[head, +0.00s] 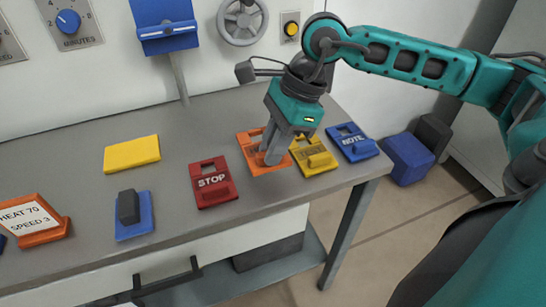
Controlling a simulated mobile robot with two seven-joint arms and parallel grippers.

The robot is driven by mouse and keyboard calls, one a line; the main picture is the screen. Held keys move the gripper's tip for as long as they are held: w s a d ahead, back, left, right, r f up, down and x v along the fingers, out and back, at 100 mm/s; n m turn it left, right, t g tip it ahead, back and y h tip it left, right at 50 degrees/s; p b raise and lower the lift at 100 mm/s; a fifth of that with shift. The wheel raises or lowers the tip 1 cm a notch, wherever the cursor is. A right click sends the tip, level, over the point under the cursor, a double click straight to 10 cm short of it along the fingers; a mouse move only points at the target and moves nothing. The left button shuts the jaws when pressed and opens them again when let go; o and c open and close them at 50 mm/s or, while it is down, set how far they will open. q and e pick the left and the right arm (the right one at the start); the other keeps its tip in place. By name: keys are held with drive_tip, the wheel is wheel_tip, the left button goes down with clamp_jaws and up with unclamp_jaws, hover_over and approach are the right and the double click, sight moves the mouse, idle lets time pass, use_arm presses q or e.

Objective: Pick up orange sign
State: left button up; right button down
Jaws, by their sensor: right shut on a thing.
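The orange sign (257,165) lies on the grey table between a red STOP sign and a yellow sign. My right gripper (274,154) comes down over it from the upper right, with its fingers at the sign. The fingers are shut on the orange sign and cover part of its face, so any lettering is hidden. The sign appears to be still at table level. My left gripper is not in view.
The red STOP sign (211,182) lies close on the left, the yellow sign (314,154) and blue NOTE sign (351,142) on the right. A yellow block (132,153), a blue block with a dark handle (134,215) and an orange HEAT 70 stand (33,219) are farther left.

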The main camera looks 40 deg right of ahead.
wheel_tip(320, 180, up, 14)
drive_tip(key=p, duration=0.2)
drive_tip(key=n+g+h+p, duration=0.45)
drive_tip(key=n+p, duration=0.25)
drive_tip(key=n, duration=1.4)
hover_over(251, 158)
drive_tip(key=w+a, duration=0.1)
drive_tip(key=w, duration=0.1)
wheel_tip(251, 158, down, 8)
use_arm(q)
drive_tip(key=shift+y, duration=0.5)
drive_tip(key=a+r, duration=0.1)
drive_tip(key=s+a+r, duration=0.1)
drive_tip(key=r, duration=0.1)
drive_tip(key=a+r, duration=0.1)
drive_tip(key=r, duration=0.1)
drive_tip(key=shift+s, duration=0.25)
use_arm(e)
drive_tip(key=shift+s+a+r+g, duration=0.2)
drive_tip(key=shift+g, duration=0.25)
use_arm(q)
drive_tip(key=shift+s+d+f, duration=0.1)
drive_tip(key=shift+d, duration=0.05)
use_arm(e)
drive_tip(key=shift+w, duration=0.1)
